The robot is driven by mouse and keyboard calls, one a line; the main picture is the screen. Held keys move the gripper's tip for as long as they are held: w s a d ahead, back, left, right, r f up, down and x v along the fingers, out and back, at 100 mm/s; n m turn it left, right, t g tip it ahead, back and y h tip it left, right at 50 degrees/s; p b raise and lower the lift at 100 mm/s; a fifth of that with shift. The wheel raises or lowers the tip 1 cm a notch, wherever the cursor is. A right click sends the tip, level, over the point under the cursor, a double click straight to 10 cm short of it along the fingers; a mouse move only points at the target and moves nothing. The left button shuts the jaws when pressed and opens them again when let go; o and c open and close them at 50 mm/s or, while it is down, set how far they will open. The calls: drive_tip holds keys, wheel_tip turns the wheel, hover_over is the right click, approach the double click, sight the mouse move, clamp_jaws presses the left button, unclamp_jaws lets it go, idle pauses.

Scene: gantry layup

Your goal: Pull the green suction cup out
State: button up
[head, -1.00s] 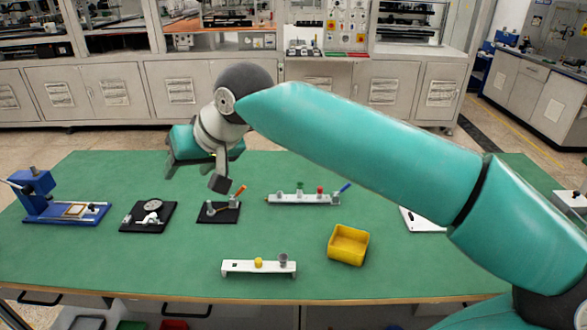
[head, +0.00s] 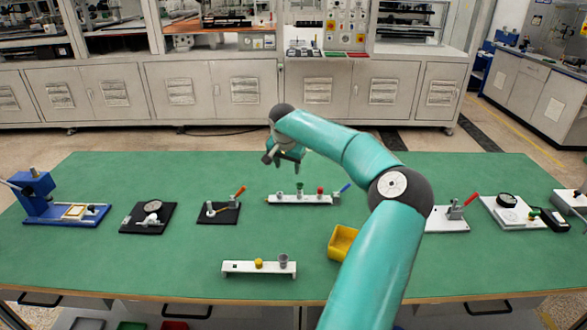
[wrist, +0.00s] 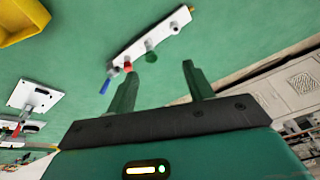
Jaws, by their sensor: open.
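The green suction cup (head: 299,187) stands on a white rail (head: 300,200) at the back middle of the green table. A red cup (head: 320,190) and a blue lever (head: 345,187) are to its right. In the wrist view the green cup (wrist: 151,52) shows on the rail (wrist: 140,38), beyond the gap between my fingers and apart from them. My gripper (head: 289,168) is open and empty, above and slightly left of the green cup in the head view. Its two fingers (wrist: 158,75) also show in the wrist view, the left one near the red cup in the picture.
A yellow bin (head: 342,240) sits front right of the rail, partly hidden by my arm. A black plate with an orange-handled clamp (head: 218,212) is to the left. Table between the rails is clear.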

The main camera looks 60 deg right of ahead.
sight(301, 184)
drive_tip(key=shift+m+g+h, duration=0.3)
drive_tip(key=shift+m+g, duration=0.2)
drive_tip(key=shift+g, duration=0.2)
drive_tip(key=x, duration=0.6)
drive_tip(key=d+x, duration=0.1)
drive_tip(key=x, duration=1)
drive_tip(key=shift+s+d+r, duration=0.1)
drive_tip(key=shift+s+d, duration=0.2)
drive_tip(key=shift+d, duration=0.2)
clamp_jaws()
drive_tip(key=shift+r, duration=0.1)
drive_tip(key=shift+r, duration=1.75)
drive_tip(key=shift+r, duration=1.6)
